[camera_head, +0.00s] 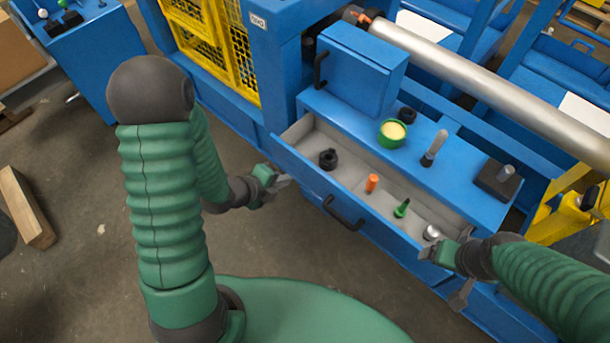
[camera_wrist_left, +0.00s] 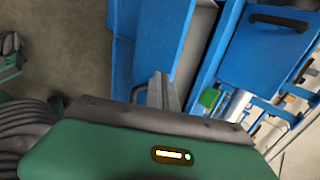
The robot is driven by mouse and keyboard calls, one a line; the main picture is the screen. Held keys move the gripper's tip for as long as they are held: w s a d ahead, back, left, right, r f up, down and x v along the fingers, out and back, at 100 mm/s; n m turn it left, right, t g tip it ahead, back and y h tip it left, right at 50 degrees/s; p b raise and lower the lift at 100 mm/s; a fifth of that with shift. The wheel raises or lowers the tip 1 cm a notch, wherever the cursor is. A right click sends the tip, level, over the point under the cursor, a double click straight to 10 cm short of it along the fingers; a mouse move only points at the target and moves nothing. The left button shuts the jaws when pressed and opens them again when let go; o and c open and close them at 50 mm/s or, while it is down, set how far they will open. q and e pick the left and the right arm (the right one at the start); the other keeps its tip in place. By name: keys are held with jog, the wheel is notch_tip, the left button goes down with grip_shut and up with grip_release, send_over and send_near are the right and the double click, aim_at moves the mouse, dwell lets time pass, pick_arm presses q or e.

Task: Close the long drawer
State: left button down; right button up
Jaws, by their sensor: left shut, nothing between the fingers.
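The long blue drawer (camera_head: 385,238) is pulled out of the blue machine, with its grey inside showing. A dark handle (camera_head: 344,211) is on its front. My left gripper (camera_head: 284,183) is shut and empty, close to the drawer's left front end. In the left wrist view its fingers (camera_wrist_left: 161,91) lie together over the drawer front (camera_wrist_left: 160,40); I cannot tell whether they touch it. My right gripper (camera_head: 426,253) is at the drawer's right front end, and its finger gap is not clear. Part of the drawer's right end is hidden behind it.
In the drawer are a black knob (camera_head: 328,158), an orange cylinder (camera_head: 372,183), a green cone (camera_head: 402,208) and a silver cylinder (camera_head: 431,232). A metal roller (camera_head: 480,80) runs behind.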

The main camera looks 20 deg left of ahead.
aim_at(308, 167)
pick_arm(q)
jog(key=b+x, duration=0.1)
jog(key=x, duration=0.2)
jog(key=w+r+b+x, duration=0.1)
jog(key=x, duration=0.1)
jog(key=b+x, duration=0.2)
jog(key=x, duration=0.1)
jog(key=shift+w+a+f, duration=0.1)
jog(key=shift+w, duration=0.35)
jog(key=shift+w+d, duration=0.2)
jog(key=shift+w, duration=0.15)
jog(key=shift+a, duration=0.25)
pick_arm(e)
jog(key=f, duration=0.2)
jog(key=a+f, duration=0.1)
jog(key=f, duration=0.2)
jog(key=shift+a+f, duration=0.15)
jog(key=shift+f, duration=0.05)
pick_arm(q)
jog(key=shift+w+d, duration=0.1)
